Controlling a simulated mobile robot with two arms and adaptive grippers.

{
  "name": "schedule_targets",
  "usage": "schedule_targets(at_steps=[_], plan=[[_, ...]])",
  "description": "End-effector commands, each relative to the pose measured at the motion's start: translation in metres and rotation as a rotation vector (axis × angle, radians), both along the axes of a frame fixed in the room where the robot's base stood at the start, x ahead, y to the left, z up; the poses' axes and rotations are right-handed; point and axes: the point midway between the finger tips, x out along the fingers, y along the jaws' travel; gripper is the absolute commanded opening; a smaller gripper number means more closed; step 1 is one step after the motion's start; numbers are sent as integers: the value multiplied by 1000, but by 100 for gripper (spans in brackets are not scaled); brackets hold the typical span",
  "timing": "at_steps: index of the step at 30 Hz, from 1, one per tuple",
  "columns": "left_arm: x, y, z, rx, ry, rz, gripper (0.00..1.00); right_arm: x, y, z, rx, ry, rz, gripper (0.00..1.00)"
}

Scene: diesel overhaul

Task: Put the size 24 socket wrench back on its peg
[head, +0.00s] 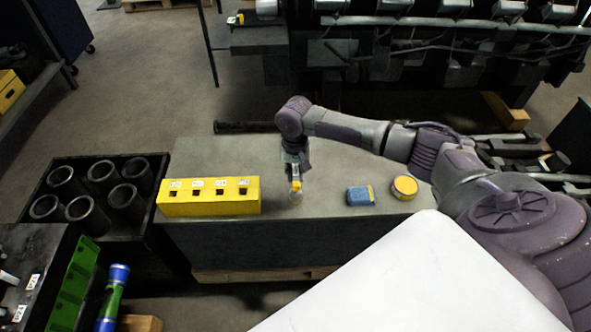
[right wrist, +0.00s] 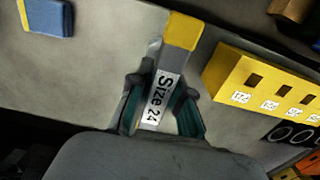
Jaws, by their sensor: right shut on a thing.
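The size 24 socket wrench (right wrist: 163,85) is in my right gripper (right wrist: 158,112) in the right wrist view. Its white label reads "Size 24" and its far end is yellow. In the head view the right gripper (head: 295,172) points down over the grey workbench, just right of the yellow block, with the wrench's yellow part (head: 296,186) showing below it. I cannot tell whether the wrench touches the bench. I cannot make out the peg for certain. My left gripper is not in view.
The yellow block (head: 210,208) has several square holes with labels. A blue block (head: 360,195) and a round yellow tin (head: 405,187) stand to the right on the grey workbench (head: 250,152). A black crate of cylinders (head: 48,180) adjoins the left. A dark surface with white labels (head: 33,281) lies lower left.

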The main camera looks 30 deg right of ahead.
Motion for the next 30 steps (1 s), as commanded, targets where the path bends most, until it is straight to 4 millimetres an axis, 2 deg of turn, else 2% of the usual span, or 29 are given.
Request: schedule_targets(at_steps=[16,17,22,28,29,30], plan=[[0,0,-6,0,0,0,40,0,0,-21,0,0,0,0],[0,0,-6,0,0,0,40,0,0,-21,-1,-1,0,20],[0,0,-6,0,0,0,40,0,0,-21,-1,-1,0,48],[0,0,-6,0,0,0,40,0,0,-21,0,0,0,48],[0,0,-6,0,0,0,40,-1,0,-21,0,1,0,50],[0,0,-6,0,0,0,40,-1,0,-21,0,1,0,56]])
